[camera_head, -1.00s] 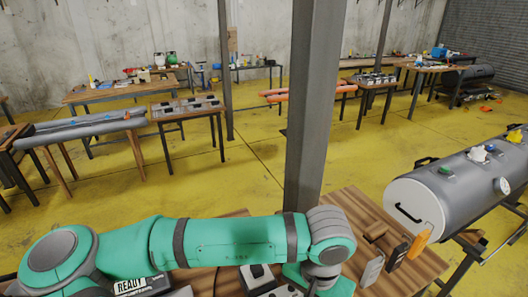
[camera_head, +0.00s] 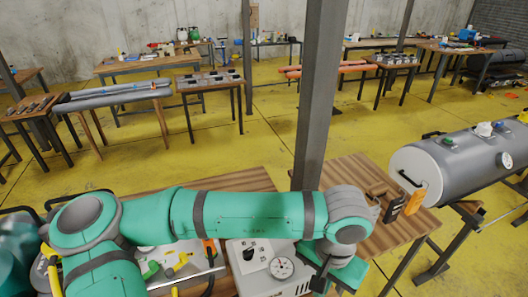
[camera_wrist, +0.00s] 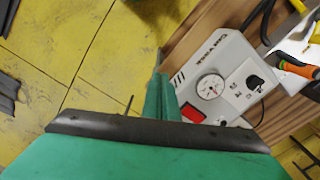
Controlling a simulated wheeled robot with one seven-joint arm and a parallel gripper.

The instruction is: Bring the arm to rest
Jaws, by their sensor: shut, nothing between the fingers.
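My green arm (camera_head: 250,212) stretches from left to right across the lower part of the head view, above a wooden workbench. Its wrist bends down at the right, and my gripper (camera_head: 321,284) points down beside a grey pump box with a gauge (camera_head: 252,270). The gripper is shut and empty. Its fingertips are partly hidden by the hand. In the wrist view, a green housing with a dark edge fills the bottom, and the pump box (camera_wrist: 222,80) lies beyond it.
A steel post (camera_head: 318,95) stands just behind the bench. A grey tank (camera_head: 460,160) on a stand is at the right. Tools, including an orange-handled one (camera_wrist: 298,68), lie on the bench. Yellow floor (camera_head: 200,140) is open between the bench and the back tables.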

